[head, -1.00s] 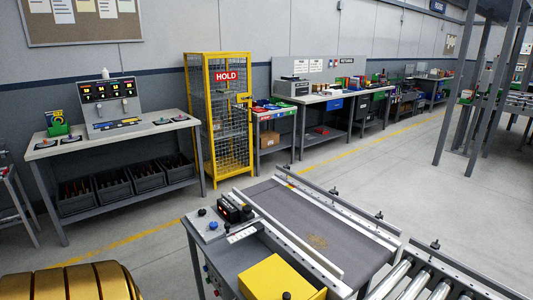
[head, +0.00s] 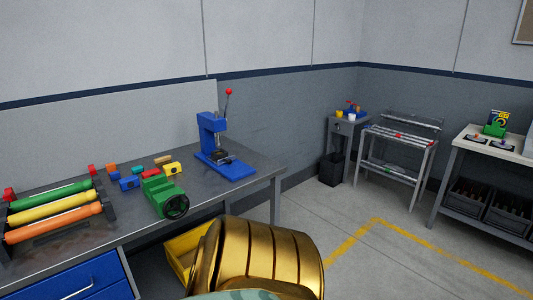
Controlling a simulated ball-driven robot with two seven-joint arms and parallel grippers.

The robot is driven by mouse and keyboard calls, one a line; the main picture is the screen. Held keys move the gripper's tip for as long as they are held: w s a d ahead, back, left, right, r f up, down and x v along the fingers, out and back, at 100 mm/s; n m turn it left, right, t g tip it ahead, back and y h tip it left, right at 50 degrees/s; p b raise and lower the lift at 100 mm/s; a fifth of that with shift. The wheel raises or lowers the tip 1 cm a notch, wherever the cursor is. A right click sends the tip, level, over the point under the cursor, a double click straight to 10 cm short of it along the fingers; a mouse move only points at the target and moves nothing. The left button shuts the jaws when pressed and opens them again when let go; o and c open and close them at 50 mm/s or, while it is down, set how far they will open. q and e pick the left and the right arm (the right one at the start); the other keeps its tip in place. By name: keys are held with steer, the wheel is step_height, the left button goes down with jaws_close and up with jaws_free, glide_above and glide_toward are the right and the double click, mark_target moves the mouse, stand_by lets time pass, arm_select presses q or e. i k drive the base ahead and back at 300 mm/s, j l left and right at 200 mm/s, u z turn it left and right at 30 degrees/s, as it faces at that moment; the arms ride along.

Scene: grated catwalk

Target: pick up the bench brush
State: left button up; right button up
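I cannot make out a bench brush for certain in the head view. A small tan piece (head: 163,159) lies at the back of the grey workbench (head: 232,187), among coloured blocks. It is too small to tell what it is. Neither of my grippers shows in this view. A gold segmented part of my own body fills the bottom middle and hides the floor and part of the bench front.
The bench holds a blue press (head: 215,145), a green vise (head: 163,194) and a rack of coloured rollers (head: 52,210). A yellow bin (head: 183,250) is below. A wire-shelf stand (head: 398,145) and black bin (head: 331,169) stand behind. Floor at right is open.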

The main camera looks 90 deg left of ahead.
mark_target(162, 161)
steer(key=u, duration=3.6)
steer(key=z, duration=3.6)
steer(key=u, duration=3.6)
steer(key=i+l, duration=0.15)
steer(key=l, duration=0.2)
